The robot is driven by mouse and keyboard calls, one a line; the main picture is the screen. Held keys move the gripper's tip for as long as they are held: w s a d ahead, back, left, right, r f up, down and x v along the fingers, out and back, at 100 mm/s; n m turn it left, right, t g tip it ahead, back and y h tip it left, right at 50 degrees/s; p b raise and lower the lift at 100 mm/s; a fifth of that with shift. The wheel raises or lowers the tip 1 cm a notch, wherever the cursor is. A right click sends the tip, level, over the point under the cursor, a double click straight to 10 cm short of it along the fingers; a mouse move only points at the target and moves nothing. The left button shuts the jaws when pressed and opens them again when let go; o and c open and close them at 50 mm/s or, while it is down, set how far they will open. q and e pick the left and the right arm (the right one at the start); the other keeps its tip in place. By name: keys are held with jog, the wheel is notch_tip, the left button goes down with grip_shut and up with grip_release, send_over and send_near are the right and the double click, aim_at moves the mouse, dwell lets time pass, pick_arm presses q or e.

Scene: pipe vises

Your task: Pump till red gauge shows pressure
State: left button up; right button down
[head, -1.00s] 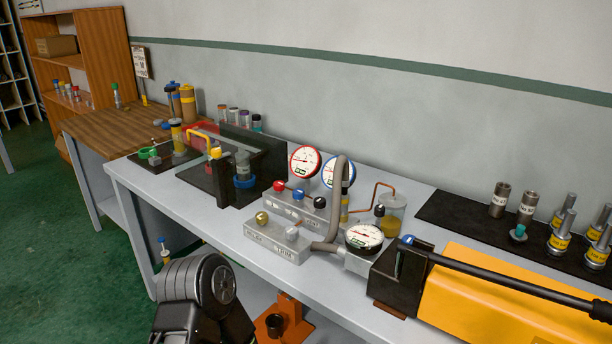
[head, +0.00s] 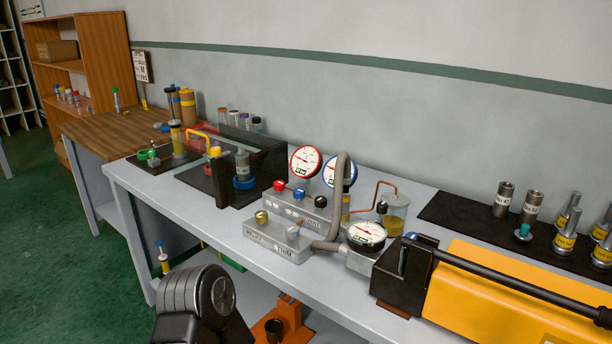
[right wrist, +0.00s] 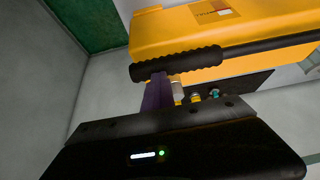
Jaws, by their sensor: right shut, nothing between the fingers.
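The red-rimmed gauge (head: 305,162) stands on the grey valve block in the head view; its needle is too small to read surely. A blue-rimmed gauge (head: 338,171) is beside it. The yellow pump (head: 500,295) has a long black handle (head: 510,277) lying low along its top. In the right wrist view the handle's ribbed grip (right wrist: 176,65) crosses above my right gripper (right wrist: 156,84). The right gripper is shut and empty, its fingertips just at the grip's underside; I cannot tell if they touch. It is outside the head view. My left gripper is not in view.
The valve block (head: 300,205) carries red, blue and black knobs. A black-rimmed gauge (head: 366,236) sits by the pump's front. A black mat (head: 465,212) with metal fittings lies behind the pump. A clamp stand (head: 245,170) stands further left on the grey bench (head: 165,200).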

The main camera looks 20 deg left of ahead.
jog(key=shift+s+f, duration=0.25)
jog(key=shift+f, duration=0.4)
jog(key=r+p, duration=0.1)
jog(key=r, duration=0.1)
jog(key=r+p, duration=0.4)
jog(key=shift+w+a+r, duration=0.2)
jog(key=shift+w+a, duration=0.05)
jog(key=shift+w, duration=0.05)
jog(key=shift+r+p, duration=0.35)
jog(key=shift+p, duration=0.05)
